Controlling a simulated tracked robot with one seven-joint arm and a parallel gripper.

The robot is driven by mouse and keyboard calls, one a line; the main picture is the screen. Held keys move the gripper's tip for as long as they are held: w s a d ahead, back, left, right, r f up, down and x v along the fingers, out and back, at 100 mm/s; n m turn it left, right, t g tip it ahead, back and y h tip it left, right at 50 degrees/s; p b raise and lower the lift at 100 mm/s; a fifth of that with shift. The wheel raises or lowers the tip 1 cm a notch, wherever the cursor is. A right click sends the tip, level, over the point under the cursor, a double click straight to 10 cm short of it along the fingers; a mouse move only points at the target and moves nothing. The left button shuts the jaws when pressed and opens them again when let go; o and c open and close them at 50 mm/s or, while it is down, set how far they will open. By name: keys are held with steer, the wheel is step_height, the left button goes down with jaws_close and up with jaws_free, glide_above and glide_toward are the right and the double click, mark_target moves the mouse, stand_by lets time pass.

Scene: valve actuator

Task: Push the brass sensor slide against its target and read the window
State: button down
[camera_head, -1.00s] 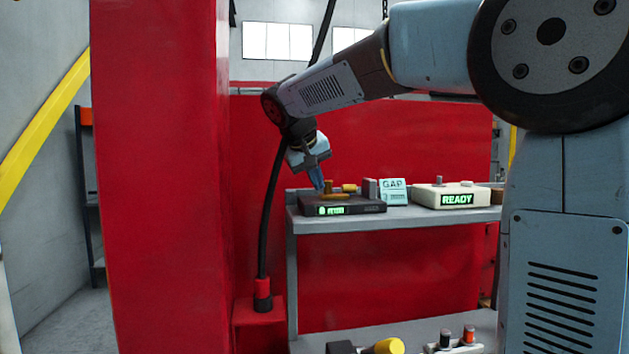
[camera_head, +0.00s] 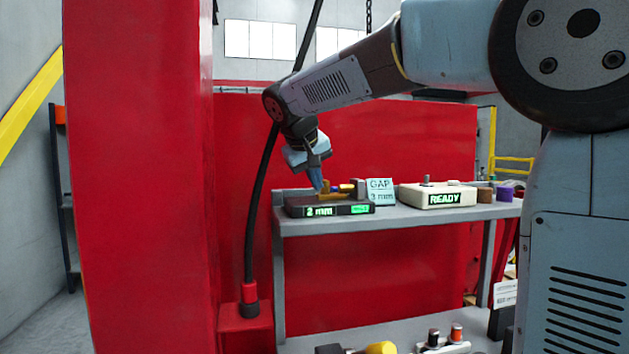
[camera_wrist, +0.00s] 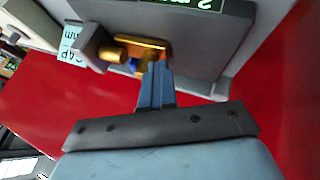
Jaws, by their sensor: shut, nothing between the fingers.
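The brass sensor slide (camera_head: 331,196) sits on a dark base unit (camera_head: 296,208) at the left end of the shelf. It also shows in the wrist view (camera_wrist: 153,50), with its brass nose (camera_wrist: 113,53) close to a grey target block (camera_wrist: 90,44); I cannot tell whether they touch. The lit window (camera_head: 320,211) on the base's front reads "2 mm", with a smaller green field at its right that I cannot read surely. My gripper (camera_head: 318,187) is shut and empty, its fingertips (camera_wrist: 156,68) down at the slide's side opposite the target.
A card (camera_head: 381,191) reading "GAP 3 mm" stands right of the base. A cream box (camera_head: 437,195) with a lit "READY" display stands further right on the grey shelf (camera_head: 400,220). A red pillar (camera_head: 135,180) and a black cable (camera_head: 262,180) stand left.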

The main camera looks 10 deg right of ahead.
steer(key=shift+d+f, duration=0.1)
steer(key=shift+d, duration=0.1)
steer(key=a, duration=0.1)
steer(key=s+a, duration=0.1)
steer(key=a, duration=0.2)
steer(key=shift+s+a+r, duration=0.25)
steer(key=shift+s+r, duration=0.1)
steer(key=shift+r, duration=0.05)
steer(key=v, duration=0.9)
steer(key=s+d+f+m+y, duration=0.1)
steer(key=s+d+f+y, duration=0.1)
steer(key=s+d+f, duration=0.7)
steer(key=s+d+f+m+y, duration=0.1)
steer(key=s+d+f+y, duration=0.1)
steer(key=s+d+f, duration=0.7)
steer(key=s+f, duration=0.5)
steer(key=f, duration=0.2)
steer(key=shift+s+d+f+g, duration=0.2)
steer(key=shift+s+f+g, duration=0.1)
steer(key=shift+s, duration=0.1)
